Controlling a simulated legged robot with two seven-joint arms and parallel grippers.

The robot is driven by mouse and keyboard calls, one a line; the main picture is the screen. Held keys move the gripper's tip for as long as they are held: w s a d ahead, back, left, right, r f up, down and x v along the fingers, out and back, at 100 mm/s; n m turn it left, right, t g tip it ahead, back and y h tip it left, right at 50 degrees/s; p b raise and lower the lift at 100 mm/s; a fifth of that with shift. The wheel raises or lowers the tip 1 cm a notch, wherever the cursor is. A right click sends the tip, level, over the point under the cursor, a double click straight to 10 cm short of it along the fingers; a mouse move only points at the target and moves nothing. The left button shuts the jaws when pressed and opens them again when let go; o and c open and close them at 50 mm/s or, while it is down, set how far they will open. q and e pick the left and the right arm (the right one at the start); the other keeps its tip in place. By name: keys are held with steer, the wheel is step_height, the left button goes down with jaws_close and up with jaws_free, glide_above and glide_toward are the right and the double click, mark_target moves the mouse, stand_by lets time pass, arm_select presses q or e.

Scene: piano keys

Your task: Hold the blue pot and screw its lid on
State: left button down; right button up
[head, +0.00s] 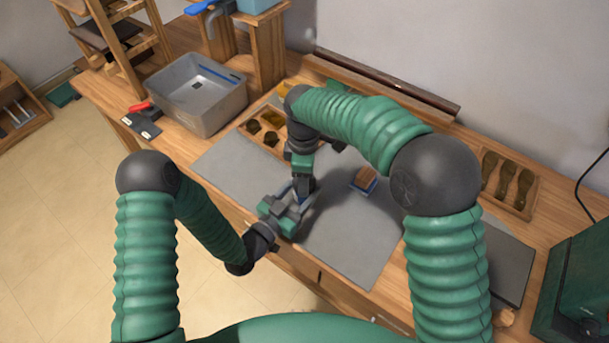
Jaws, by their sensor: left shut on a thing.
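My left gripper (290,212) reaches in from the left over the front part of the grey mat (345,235). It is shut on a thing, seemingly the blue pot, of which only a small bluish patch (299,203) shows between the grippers. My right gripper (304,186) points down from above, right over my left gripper. Its fingertips are hidden, so I cannot tell whether it is open or shut. I cannot make out the lid; the grippers cover that spot.
A small wood-topped blue block (364,180) lies on the mat to the right. A grey bin (197,94) stands at the back left. Wooden trays with dark shapes (508,184) lie at the right and behind the arm. The mat's front right is clear.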

steer(key=m, duration=0.7)
steer(key=shift+a, duration=0.1)
arm_select(q)
steer(key=shift+d, duration=0.1)
arm_select(e)
steer(key=m, duration=0.7)
arm_select(q)
steer(key=shift+r, duration=0.1)
arm_select(e)
steer(key=m, duration=0.7)
steer(key=shift+w, duration=0.1)
arm_select(q)
steer(key=shift+s, duration=0.1)
arm_select(e)
steer(key=m, duration=0.7)
steer(key=o, duration=1.6)
